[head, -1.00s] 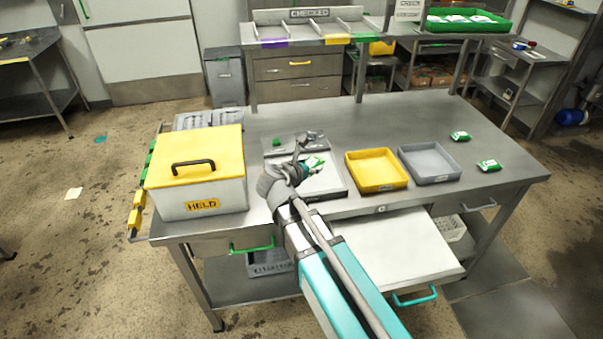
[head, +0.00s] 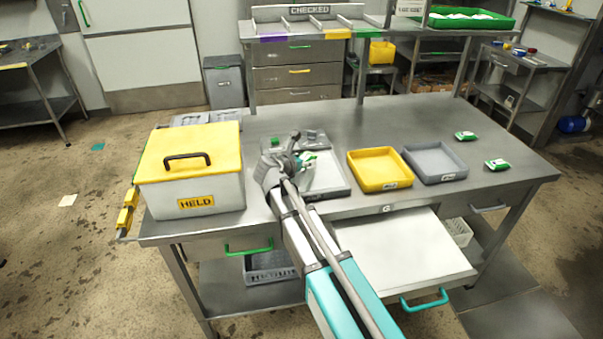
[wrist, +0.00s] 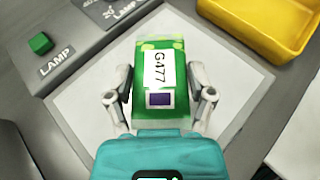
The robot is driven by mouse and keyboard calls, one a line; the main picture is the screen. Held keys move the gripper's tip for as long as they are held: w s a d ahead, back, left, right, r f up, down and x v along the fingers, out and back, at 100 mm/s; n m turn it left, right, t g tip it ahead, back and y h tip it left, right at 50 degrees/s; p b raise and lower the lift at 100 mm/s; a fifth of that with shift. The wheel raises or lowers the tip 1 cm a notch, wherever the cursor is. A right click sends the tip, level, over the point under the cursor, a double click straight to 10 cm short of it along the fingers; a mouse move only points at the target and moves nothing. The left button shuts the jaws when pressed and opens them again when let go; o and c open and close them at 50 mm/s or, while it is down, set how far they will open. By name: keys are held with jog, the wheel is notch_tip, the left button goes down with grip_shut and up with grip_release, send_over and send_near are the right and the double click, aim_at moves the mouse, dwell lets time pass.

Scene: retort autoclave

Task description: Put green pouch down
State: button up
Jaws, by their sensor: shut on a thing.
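In the wrist view the green pouch (wrist: 158,75) has a white label reading G477 and a dark square. It sits between the two fingers of my gripper (wrist: 160,98), which is shut on it. The pouch is above or on a pale square plate (wrist: 85,125) of a device with a green button marked LAMP (wrist: 40,44); I cannot tell whether it touches. In the head view my gripper (head: 298,162) and the pouch (head: 308,158) are over this plate (head: 327,175), partly hidden by my arm.
A yellow tray (head: 380,185) and a grey tray (head: 461,173) stand right of the device. Two other green pouches, (head: 466,135) and (head: 497,164), lie on the table's right side. A yellow-lidded HELD box (head: 192,191) stands at left. An open drawer (head: 405,255) juts out in front.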

aim_at(303, 174)
jog(key=shift+f, duration=0.1)
dwell(0.3)
jog(key=shift+w+a+f+b, duration=0.15)
jog(key=shift+w+f+b, duration=0.4)
jog(key=shift+f+b, duration=0.2)
jog(key=shift+s+f+b, duration=0.1)
jog(key=shift+f+b, duration=1.15)
jog(key=shift+f, duration=0.15)
jog(key=o, duration=1.2)
jog(key=shift+r, duration=0.2)
jog(key=shift+s+r, duration=0.1)
jog(key=p+v, duration=0.4)
jog(key=v, duration=0.7)
jog(key=shift+s+a+r+p, duration=0.15)
jog(key=shift+s+p, duration=0.15)
jog(key=shift+s, duration=0.05)
